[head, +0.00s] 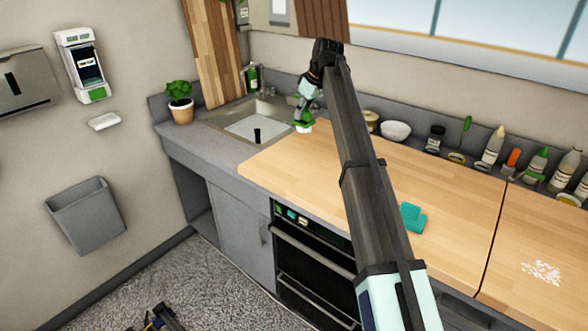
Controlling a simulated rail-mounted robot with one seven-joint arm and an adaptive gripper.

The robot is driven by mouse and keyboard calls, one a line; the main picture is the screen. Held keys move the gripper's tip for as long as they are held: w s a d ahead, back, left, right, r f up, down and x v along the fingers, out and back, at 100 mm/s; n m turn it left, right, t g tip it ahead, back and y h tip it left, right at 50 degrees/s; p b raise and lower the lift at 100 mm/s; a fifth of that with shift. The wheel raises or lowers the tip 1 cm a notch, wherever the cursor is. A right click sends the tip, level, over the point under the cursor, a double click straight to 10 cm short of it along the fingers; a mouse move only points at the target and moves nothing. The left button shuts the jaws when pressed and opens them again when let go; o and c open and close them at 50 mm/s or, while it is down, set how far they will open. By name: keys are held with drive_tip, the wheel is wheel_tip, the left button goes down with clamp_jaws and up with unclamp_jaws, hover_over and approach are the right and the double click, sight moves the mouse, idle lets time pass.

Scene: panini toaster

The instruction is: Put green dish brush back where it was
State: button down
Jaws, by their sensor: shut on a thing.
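The green dish brush (304,125) hangs below my gripper (304,115) in the head view, with a pale part at its lower end. My gripper is shut on it, just right of the sink and near the counter's left end. The brush looks small here, and part of it is hidden by my gripper. I cannot tell whether it touches the worktop. The sink (213,117) is a grey basin with a pale bottom, and a small dark upright object (257,134) shows in it.
My arm crosses above the wooden worktop (440,180). A teal object (413,217) lies on it. A white bowl (396,131) and several bottles stand along the back. A green bottle (252,78) stands behind the sink, and a potted plant (180,108) stands left of it.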

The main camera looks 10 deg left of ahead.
wheel_tip(320, 180, down, 19)
drive_tip(key=p, duration=0.5)
drive_tip(key=shift+f, duration=0.15)
drive_tip(key=c, duration=1)
unclamp_jaws()
drive_tip(key=b+v, duration=0.3)
drive_tip(key=v, duration=0.9)
drive_tip(key=shift+r, duration=0.3)
